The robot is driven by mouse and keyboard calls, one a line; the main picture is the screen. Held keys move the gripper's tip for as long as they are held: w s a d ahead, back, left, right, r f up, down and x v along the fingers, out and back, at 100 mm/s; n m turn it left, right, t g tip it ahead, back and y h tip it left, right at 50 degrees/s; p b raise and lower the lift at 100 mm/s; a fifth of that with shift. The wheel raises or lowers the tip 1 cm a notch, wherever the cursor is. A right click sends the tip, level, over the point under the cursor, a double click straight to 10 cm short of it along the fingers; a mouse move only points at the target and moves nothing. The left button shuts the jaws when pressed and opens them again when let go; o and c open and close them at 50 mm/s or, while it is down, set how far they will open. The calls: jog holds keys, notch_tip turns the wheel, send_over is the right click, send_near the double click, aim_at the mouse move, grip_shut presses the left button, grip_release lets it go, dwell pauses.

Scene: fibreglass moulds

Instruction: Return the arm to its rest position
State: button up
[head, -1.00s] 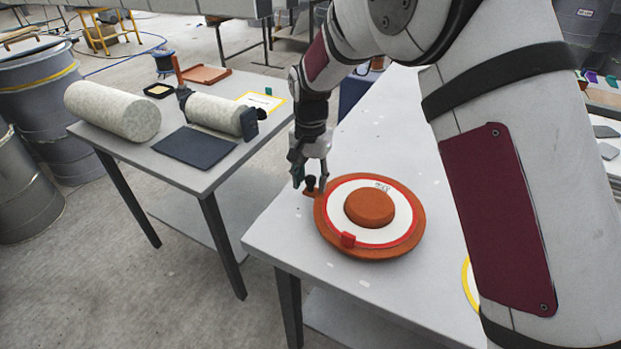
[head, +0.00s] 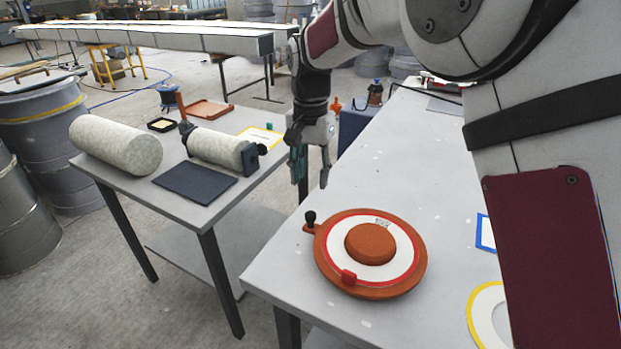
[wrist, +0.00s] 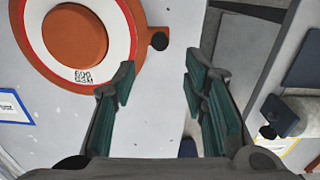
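My gripper (head: 310,178) is open and empty, hanging above the left edge of the grey table (head: 300,262). In the wrist view its two green-padded fingers (wrist: 160,95) stand wide apart with nothing between them. Below it, an orange round mould (head: 326,262) with a white ring edged in red lies flat on the table.
A second table (head: 222,185) at left holds a fabric roll (head: 115,146), a roll on a holder (head: 215,148) and a dark mat (head: 195,182). Metal drums (head: 45,120) stand at far left. A yellow ring (head: 478,305) and a blue-edged card (head: 485,233) lie near my arm.

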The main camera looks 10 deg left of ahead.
jog(key=s+d+r+n+t+p, duration=0.2)
jog(key=s+d+r+p, duration=0.1)
jog(key=s+d+r, duration=1.15)
jog(key=s+d+t+p, duration=0.1)
jog(key=s+d, duration=0.5)
jog(key=s, duration=0.4)
jog(key=s+d+n+t+p, duration=0.1)
jog(key=s+d, duration=0.6)
jog(key=s, duration=0.2)
jog(key=shift+s+f+n+p, duration=0.25)
jog(key=shift+s+n+p, duration=0.05)
jog(key=shift+s, duration=0.1)
